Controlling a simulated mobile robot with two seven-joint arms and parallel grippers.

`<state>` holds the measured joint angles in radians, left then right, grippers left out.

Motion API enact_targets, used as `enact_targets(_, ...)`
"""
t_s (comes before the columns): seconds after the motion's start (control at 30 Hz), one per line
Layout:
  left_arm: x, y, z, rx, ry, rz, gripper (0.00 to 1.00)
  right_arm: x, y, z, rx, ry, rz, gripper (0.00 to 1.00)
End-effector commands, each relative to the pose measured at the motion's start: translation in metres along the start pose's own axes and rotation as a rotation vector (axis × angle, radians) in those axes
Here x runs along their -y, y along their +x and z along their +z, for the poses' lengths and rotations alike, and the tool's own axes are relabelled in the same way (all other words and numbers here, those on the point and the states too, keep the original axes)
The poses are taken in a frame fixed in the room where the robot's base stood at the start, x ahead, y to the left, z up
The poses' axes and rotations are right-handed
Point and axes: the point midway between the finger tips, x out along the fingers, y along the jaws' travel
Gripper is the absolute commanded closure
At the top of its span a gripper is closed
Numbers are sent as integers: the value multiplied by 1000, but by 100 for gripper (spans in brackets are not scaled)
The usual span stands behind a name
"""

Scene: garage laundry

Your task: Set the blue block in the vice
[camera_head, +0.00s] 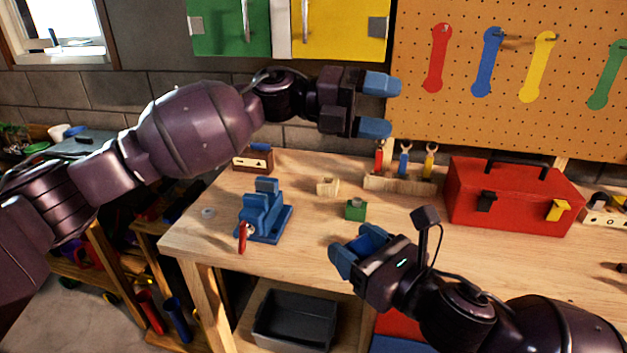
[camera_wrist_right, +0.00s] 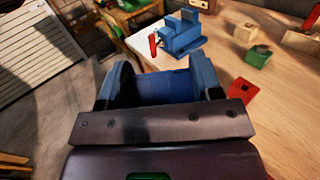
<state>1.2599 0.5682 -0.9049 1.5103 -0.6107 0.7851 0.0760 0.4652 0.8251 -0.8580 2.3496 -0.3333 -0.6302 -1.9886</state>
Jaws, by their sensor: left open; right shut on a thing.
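The blue vice (camera_head: 264,222), with a red handle, stands near the left front edge of the workbench. It also shows at the top of the right wrist view (camera_wrist_right: 182,38). My right gripper (camera_head: 352,252) is in front of the bench edge, to the right of and nearer than the vice. It is shut on the blue block (camera_wrist_right: 165,87), which sits between its fingers in the right wrist view. In the head view the gripper's blue fingers largely hide the block. My left gripper (camera_head: 384,106) is open and empty, raised above the back of the bench.
A dark bin (camera_head: 294,320) sits below. The bench between vice and green block is clear.

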Motion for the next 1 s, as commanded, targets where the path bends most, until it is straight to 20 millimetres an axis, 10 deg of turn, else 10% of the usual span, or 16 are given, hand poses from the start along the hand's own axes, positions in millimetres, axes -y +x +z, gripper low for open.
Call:
enact_targets(0.4, -86, -53, -52, -460, -32, 378, 28, 0, 0, 0, 0, 0, 0, 68)
enact_targets(1.0, -103, -74, -93, -710, -96, 485, 28, 0, 0, 0, 0, 0, 0, 68)
